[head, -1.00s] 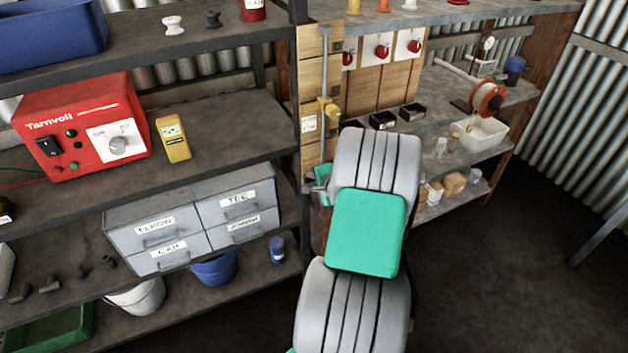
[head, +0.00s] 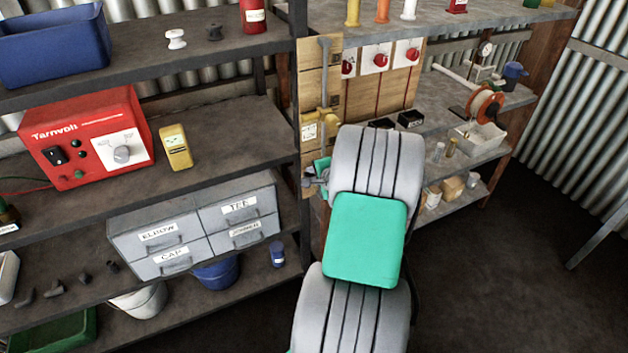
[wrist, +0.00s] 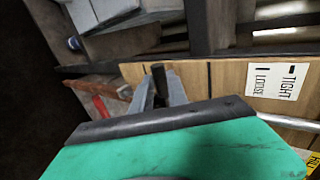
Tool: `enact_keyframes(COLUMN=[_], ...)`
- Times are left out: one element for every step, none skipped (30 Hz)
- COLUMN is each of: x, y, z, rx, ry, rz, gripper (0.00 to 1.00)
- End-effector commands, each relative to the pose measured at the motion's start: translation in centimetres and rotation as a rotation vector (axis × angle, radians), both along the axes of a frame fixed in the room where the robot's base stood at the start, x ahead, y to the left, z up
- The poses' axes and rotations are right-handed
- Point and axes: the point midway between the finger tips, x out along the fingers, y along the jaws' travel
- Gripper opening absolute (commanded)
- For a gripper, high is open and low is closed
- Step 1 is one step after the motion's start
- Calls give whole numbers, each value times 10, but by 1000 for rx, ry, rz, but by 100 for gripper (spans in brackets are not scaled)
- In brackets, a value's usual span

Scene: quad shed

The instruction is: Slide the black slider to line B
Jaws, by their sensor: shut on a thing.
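My gripper (wrist: 160,95) is at the lower part of a wooden board (wrist: 225,80), its two grey fingers shut on the black slider (wrist: 159,78). Only a small dark piece of the slider shows between the fingers. Dark lines cross the board on either side of the fingers in the wrist view; no letter by them is readable. The slider cannot be made out there, and my arm hides part of the board.
A label reading TIGHT and LOOSE (wrist: 275,80) is on the board, near a grey pipe (wrist: 285,121). A dark shelf post (head: 299,120) stands close left of the board. Grey drawers (head: 195,225) and a red Tarnvolt box (head: 90,140) are further left.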

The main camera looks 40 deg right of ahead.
Motion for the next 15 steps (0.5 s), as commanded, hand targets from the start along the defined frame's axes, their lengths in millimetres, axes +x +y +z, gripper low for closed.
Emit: enact_keyframes(x=[2,2,2,2,2,2,2,2,2,2,2,2,2,2,2], y=[-1,-1,-1,-1,-1,-1,-1,-1,-1,-1,-1,-1,-1,-1,-1], z=[29,37,45,51,57,63,66,68,70,71,71,71,71,70,70], rx=[-7,-7,-6,-7,-8,-7,-7,-7,-6,-6,-6,-6,-6,-6,-6], ry=[-9,-9,-8,-8,-8,-9,-8,-9,-9,-9,-9,-9,-9,-9,-10], rz=[1,1,1,2,1,1,1,1,1,1,1,1,1,1,1], gripper=[0,0,0,0,0,0,0,0,0,0,0,0,0,0,0])
